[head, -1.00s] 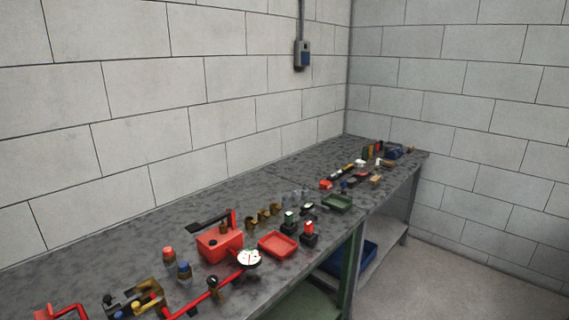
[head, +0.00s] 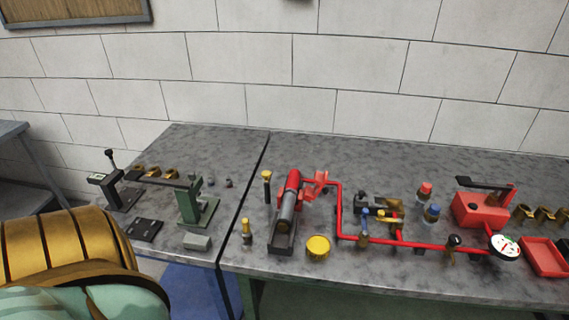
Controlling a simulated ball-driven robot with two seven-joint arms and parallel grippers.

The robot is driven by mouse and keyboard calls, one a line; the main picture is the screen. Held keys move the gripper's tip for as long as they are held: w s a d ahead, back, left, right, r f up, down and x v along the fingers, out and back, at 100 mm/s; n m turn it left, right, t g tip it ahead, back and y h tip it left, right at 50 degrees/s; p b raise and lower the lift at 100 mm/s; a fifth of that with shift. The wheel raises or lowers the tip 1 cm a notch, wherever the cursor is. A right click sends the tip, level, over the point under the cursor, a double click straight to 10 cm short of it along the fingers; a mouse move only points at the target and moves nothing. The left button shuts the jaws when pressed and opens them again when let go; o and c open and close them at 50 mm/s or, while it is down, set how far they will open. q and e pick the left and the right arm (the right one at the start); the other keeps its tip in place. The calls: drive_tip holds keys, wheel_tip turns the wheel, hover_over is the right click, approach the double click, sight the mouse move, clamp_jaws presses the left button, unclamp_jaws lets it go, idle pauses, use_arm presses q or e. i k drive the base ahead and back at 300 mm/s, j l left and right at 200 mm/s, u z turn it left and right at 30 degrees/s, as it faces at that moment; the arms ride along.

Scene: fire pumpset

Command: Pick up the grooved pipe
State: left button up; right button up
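No thing is clearly identifiable as the grooved pipe. A thick cylinder (head: 289,201), red at its far end and dark grey nearer, lies tilted in a dark holder (head: 283,241) on the workbench; I cannot tell if it is grooved. To its right, a thin red pipe run (head: 371,242) with bends and fittings leads to a white round gauge (head: 505,248). Neither of my grippers is in view.
A grey bench top (head: 290,148) runs along the block wall, with a seam at left. A green-based stand (head: 198,211) is on the left part. The back strip is clear.

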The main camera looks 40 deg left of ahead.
sight(284, 218)
drive_tip(key=l+u, duration=0.15)
drive_tip(key=u, duration=0.25)
drive_tip(key=l+u, duration=0.2)
drive_tip(key=u, duration=0.2)
drive_tip(key=l+u, duration=0.15)
drive_tip(key=u, duration=0.25)
drive_tip(key=l+u, duration=0.2)
drive_tip(key=u, duration=0.2)
drive_tip(key=k+l+u, duration=0.2)
drive_tip(key=l, duration=0.25)
drive_tip(key=k+l+u, duration=0.2)
drive_tip(key=l, duration=0.25)
drive_tip(key=k+l+u, duration=0.2)
drive_tip(key=l, duration=0.2)
drive_tip(key=k+l, duration=0.15)
drive_tip(key=l, duration=0.15)
